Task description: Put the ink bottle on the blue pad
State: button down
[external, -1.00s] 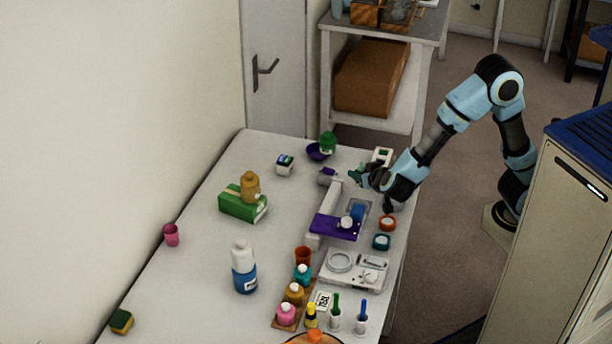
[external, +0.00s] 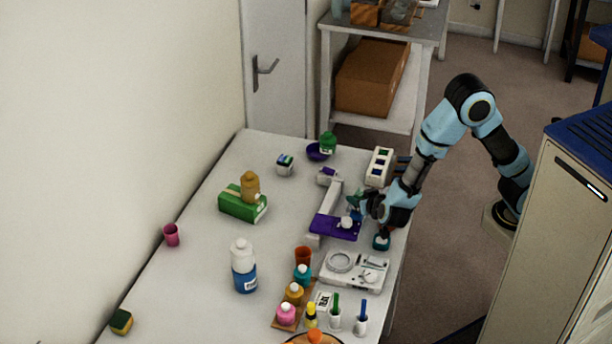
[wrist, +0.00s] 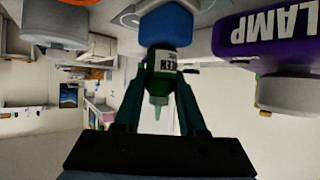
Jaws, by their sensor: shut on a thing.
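The ink bottle (wrist: 161,84) is a small green dropper bottle with a white label, seen upside down in the wrist view. My gripper (wrist: 160,72) is shut on it, one finger on each side. The blue pad (wrist: 165,26) shows directly at the bottle's base; I cannot tell whether they touch. In the external view my gripper (external: 362,203) is low beside the purple-headed lamp, and it hides most of the pad and bottle.
The purple lamp (external: 336,228) stands close to the left of my gripper. A white rack (external: 379,167) is behind it, a teal jar (external: 381,242) and a white tray (external: 345,275) in front. Several bottles stand farther forward.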

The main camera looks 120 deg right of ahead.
jog(key=shift+c, duration=2.4)
grip_release()
jog(key=shift+f, duration=0.1)
